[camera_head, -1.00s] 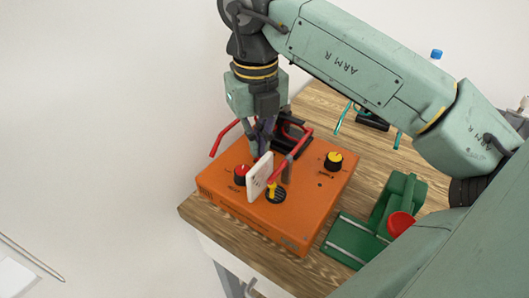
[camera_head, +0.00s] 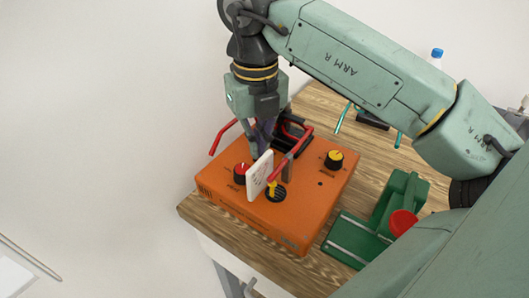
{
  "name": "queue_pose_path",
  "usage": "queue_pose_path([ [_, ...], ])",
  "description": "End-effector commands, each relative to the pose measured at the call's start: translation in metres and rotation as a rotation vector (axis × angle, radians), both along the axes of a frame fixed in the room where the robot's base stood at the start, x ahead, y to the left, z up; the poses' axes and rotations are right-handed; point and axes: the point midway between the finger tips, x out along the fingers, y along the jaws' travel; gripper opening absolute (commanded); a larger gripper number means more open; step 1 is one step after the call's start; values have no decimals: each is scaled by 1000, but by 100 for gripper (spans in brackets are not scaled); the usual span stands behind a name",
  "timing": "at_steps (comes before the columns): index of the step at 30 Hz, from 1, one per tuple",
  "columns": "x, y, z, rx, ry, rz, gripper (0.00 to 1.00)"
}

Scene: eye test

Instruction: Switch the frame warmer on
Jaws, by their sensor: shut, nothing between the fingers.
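The frame warmer (camera_head: 305,215) is an orange box on the wooden table. Its top has a red knob (camera_head: 242,171), a black-and-yellow knob (camera_head: 334,159) and a dark round vent (camera_head: 278,193) with a small yellow part beside it. A thin white plate (camera_head: 259,176) stands upright between the red knob and the vent. My gripper (camera_head: 259,150) points down over the box, shut and empty, just behind the plate. I cannot tell whether its tips touch anything. The plate and fingers hide part of the top.
Red bars, perhaps spectacle arms (camera_head: 222,136), rise around my gripper by a black part (camera_head: 293,133). A green device (camera_head: 395,205) with a red knob (camera_head: 403,222) stands at right. Behind are teal spectacles (camera_head: 399,140) and a blue-capped bottle (camera_head: 437,54). The table's left strip is bare.

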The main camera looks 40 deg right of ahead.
Motion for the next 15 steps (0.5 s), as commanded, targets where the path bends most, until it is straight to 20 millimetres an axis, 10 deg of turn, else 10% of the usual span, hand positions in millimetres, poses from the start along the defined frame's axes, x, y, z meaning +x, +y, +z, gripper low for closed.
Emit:
queue_pose_path([
  [15,0,0,-9,0,0,0,0],
])
